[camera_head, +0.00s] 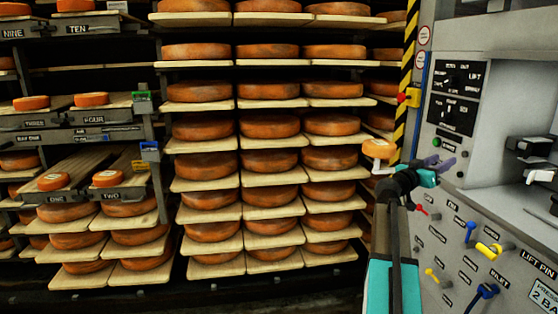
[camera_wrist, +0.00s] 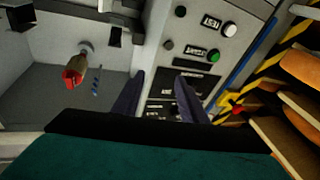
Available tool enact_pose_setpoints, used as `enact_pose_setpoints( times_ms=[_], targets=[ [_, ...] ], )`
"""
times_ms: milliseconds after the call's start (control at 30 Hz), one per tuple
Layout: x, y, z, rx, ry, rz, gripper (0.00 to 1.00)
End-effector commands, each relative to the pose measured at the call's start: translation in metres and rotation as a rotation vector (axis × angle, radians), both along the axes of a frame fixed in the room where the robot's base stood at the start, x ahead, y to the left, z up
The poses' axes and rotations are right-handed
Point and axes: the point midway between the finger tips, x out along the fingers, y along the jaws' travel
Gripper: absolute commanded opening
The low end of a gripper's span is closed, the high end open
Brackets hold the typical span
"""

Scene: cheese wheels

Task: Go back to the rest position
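My gripper (camera_head: 446,164) is in front of the grey control panel (camera_head: 455,192) at the right of the head view. In the wrist view my gripper (camera_wrist: 160,76) shows two dark fingers spread apart with nothing between them. It points toward the panel, with labelled buttons and black label plates beyond the fingertips. My teal arm stands upright below the gripper in the head view.
Racks of orange cheese wheels on pale boards (camera_head: 273,181) fill the middle and left. A yellow-black striped post (camera_head: 407,80) borders the panel. Coloured levers (camera_head: 487,248) stick out low on the panel.

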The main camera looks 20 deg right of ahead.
Motion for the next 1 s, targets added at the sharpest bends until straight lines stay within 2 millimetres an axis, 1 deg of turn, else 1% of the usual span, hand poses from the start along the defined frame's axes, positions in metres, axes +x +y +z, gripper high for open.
enact_pose_setpoints(
  times_ms=[33, 67, 100, 167, 200, 267, 300, 367, 400, 467, 500, 633, 733, 867, 900, 967, 1000],
  targets=[
    [0.016, 0.01, -0.018, 0.024, 0.013, 0.024, 0.39],
    [0.025, 0.015, -0.029, 0.036, 0.019, 0.036, 0.39],
    [0.036, 0.022, -0.044, 0.056, 0.025, 0.052, 0.39],
    [0.051, 0.033, -0.066, 0.084, 0.036, 0.075, 0.39],
    [0.061, 0.042, -0.081, 0.104, 0.043, 0.091, 0.39],
    [0.074, 0.054, -0.104, 0.134, 0.053, 0.111, 0.39],
    [0.083, 0.063, -0.119, 0.155, 0.061, 0.125, 0.39],
    [0.094, 0.076, -0.142, 0.186, 0.074, 0.145, 0.39],
    [0.101, 0.086, -0.158, 0.208, 0.085, 0.156, 0.39],
    [0.111, 0.1, -0.181, 0.239, 0.101, 0.175, 0.39],
    [0.116, 0.11, -0.196, 0.261, 0.111, 0.185, 0.39],
    [0.132, 0.144, -0.246, 0.332, 0.153, 0.22, 0.39],
    [0.139, 0.171, -0.285, 0.388, 0.19, 0.242, 0.39],
    [0.144, 0.208, -0.334, 0.46, 0.245, 0.268, 0.39],
    [0.144, 0.22, -0.349, 0.482, 0.263, 0.276, 0.39],
    [0.143, 0.237, -0.371, 0.516, 0.292, 0.286, 0.39],
    [0.142, 0.249, -0.386, 0.539, 0.311, 0.292, 0.39]
  ],
)
